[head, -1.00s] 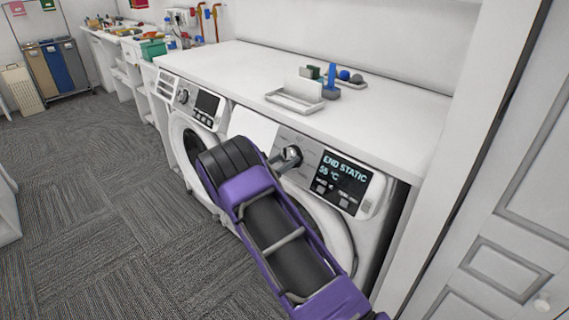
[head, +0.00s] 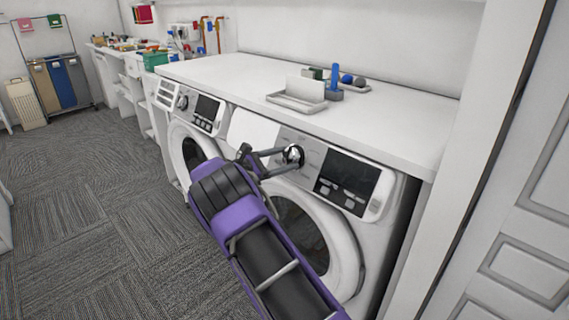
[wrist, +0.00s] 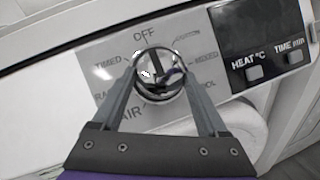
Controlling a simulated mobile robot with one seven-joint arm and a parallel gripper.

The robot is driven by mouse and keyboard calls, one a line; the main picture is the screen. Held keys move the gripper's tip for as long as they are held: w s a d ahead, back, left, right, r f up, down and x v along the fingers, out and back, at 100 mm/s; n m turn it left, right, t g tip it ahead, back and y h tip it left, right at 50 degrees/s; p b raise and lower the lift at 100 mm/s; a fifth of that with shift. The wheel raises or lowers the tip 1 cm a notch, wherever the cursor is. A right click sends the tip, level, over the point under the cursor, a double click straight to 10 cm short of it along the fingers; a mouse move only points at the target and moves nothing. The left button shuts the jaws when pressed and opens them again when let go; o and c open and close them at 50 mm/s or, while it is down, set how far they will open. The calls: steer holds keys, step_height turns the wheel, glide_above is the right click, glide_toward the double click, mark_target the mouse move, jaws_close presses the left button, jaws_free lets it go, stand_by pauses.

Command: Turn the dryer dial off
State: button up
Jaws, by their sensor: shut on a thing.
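The dryer (head: 350,250) is the right-hand white machine, with its dial (head: 294,154) on the front panel. In the wrist view the round chrome dial (wrist: 157,66) sits amid printed labels, and its dark pointer bar lines up about with OFF (wrist: 145,36). My gripper (wrist: 159,76) is shut on the dial, with one finger on its left and one on its right. My gripper (head: 284,159) also shows at the dial in the head view. The dryer display (head: 346,181) is dark.
A second machine (head: 193,122) stands to the left. The white countertop (head: 225,72) above holds a tray (head: 297,104) and small blue and green items. A white cabinet door (head: 530,200) is at the right. The carpet at the left is clear.

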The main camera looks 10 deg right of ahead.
steer(key=shift+m, duration=0.3)
steer(key=o, duration=1.3)
steer(key=shift+c, duration=0.2)
steer(key=shift+a, duration=0.1)
steer(key=v, duration=1.7)
steer(key=shift+a+p, duration=0.2)
steer(key=shift+p, duration=0.25)
steer(key=shift+w+r, duration=0.1)
steer(key=shift+r, duration=0.1)
